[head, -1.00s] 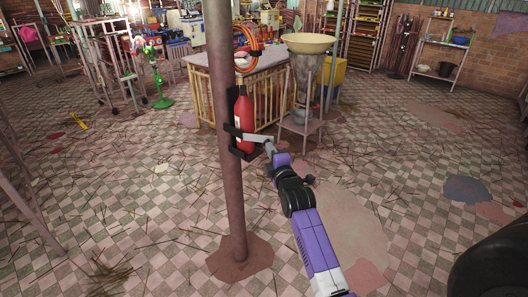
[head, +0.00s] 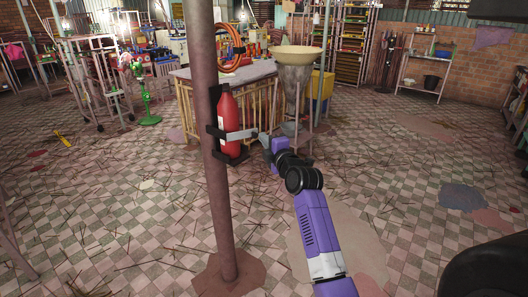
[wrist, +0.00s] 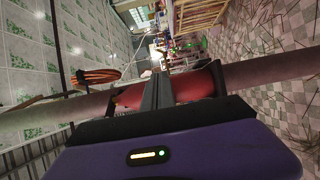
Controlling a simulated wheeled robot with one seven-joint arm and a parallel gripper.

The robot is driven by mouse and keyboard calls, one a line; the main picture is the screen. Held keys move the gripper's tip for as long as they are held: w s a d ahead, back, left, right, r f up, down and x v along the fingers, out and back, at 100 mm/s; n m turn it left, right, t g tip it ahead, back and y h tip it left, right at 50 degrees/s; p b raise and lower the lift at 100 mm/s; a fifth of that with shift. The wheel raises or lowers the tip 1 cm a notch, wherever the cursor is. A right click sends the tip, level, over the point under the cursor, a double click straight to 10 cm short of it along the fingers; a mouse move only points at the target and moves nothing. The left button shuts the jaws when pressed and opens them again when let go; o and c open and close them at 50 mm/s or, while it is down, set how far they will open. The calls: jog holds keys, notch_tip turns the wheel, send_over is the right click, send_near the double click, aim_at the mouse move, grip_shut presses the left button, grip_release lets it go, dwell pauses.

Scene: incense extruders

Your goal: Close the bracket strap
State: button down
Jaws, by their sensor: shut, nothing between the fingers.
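A red fire extinguisher (head: 228,108) stands upright in a black bracket (head: 213,131) on the right side of a rusty pole (head: 204,180). A grey bracket strap (head: 241,134) runs across the extinguisher's lower front and reaches past its right side toward my gripper (head: 261,139). I cannot tell whether its end is latched. In the wrist view the extinguisher (wrist: 197,82) lies sideways behind my gripper's dark fingers (wrist: 157,88). The fingers are together and empty, in front of the extinguisher. They hide its middle, and the strap is not clear there.
An orange hose coil (head: 231,46) hangs higher on the pole. A slatted wooden counter (head: 187,105) and a funnel-topped machine (head: 295,75) stand close behind. A dark round object (head: 490,265) is at the lower right. The tiled floor right of the pole is mostly open.

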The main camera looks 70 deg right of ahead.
jog(key=w+d+n+t+y+b, duration=0.4)
jog(key=y+b, duration=0.5)
jog(key=b, duration=1.3)
jog(key=d+n, duration=0.1)
jog(key=n, duration=0.1)
jog(key=shift+w+d+n, duration=0.2)
jog(key=shift+d+n, duration=0.1)
jog(key=shift+n, duration=0.1)
jog(key=shift+w+r, duration=0.1)
jog(key=shift+w, duration=0.05)
jog(key=shift+a+b, duration=0.1)
jog(key=shift+b, duration=0.2)
